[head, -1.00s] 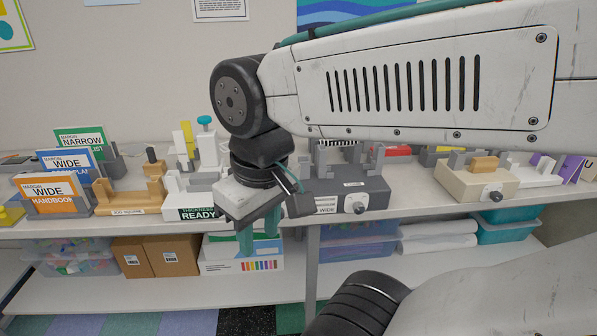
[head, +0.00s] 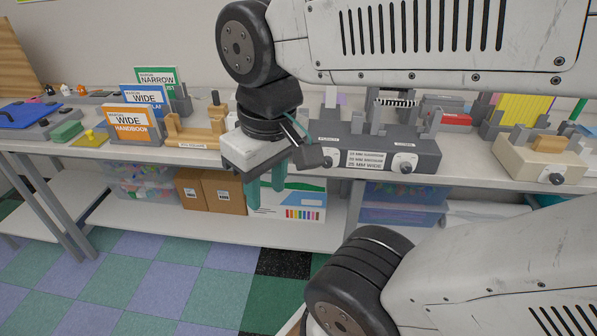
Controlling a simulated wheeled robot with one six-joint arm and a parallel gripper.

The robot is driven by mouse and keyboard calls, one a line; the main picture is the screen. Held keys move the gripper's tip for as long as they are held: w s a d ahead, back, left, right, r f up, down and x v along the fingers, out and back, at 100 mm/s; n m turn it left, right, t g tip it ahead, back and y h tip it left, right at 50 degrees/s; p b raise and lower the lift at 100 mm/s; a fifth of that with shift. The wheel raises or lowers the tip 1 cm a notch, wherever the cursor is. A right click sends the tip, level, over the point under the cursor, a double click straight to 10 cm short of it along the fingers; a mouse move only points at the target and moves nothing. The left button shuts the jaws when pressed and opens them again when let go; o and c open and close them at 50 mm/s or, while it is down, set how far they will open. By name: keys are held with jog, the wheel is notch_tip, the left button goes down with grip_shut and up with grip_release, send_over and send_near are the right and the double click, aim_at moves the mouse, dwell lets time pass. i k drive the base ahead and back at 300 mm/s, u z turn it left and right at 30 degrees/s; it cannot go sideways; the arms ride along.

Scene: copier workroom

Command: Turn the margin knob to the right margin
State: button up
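A dark grey machine (head: 432,152) stands on the bench right of my gripper. Its front label reads 15 mm narrow, 20 mm medium, 25 mm wide. A dark knob with a pale dial (head: 404,164) sits right of the label; another knob at the left end is partly hidden by my wrist. Their small plates and pointer settings are too small to read. Margin cards stand at the left: orange wide handbook (head: 131,125), blue wide (head: 143,95), green narrow (head: 157,76). My gripper (head: 267,196) points down in front of the bench edge, its teal fingers apart and empty.
A beige machine with its own knob (head: 557,179) stands farther right. A wooden jig (head: 194,134) sits left of my wrist. Boxes (head: 225,194) and bins fill the lower shelf. My arm covers much of the upper right. Checkered floor shows clear at lower left.

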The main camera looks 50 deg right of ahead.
aim_at(330, 162)
jog(key=u, duration=0.65)
jog(key=k, duration=0.8)
jog(key=z, duration=1.35)
